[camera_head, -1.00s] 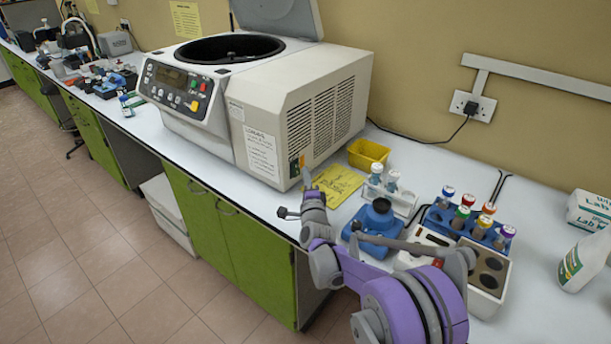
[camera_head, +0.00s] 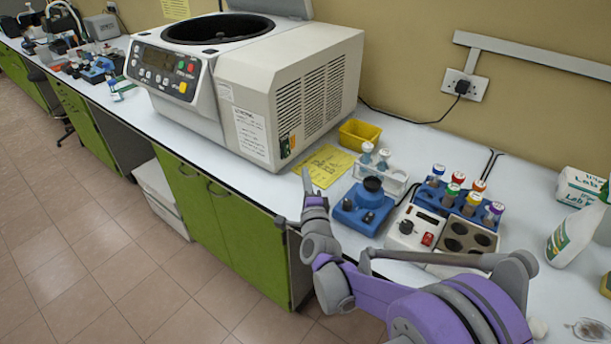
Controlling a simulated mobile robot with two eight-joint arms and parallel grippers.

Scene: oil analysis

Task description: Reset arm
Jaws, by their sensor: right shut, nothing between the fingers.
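My right arm, purple and grey, comes in from the bottom right. It reaches left along the bench's front edge, in front of the blue mixer (camera_head: 345,215). My right gripper (camera_head: 306,184) points up and away, near the front right corner of the white centrifuge (camera_head: 245,105). Its fingers look thin and close together. It is shut with nothing in it, left of the yellow sheet (camera_head: 327,163). My left gripper is not in view.
The centrifuge lid is open. A yellow bin (camera_head: 361,135), a white bottle rack (camera_head: 392,183), a blue rack of capped tubes (camera_head: 430,197) and a heating block (camera_head: 467,238) stand along the bench. A spray bottle (camera_head: 570,238) and a wipes box (camera_head: 583,187) are at the right.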

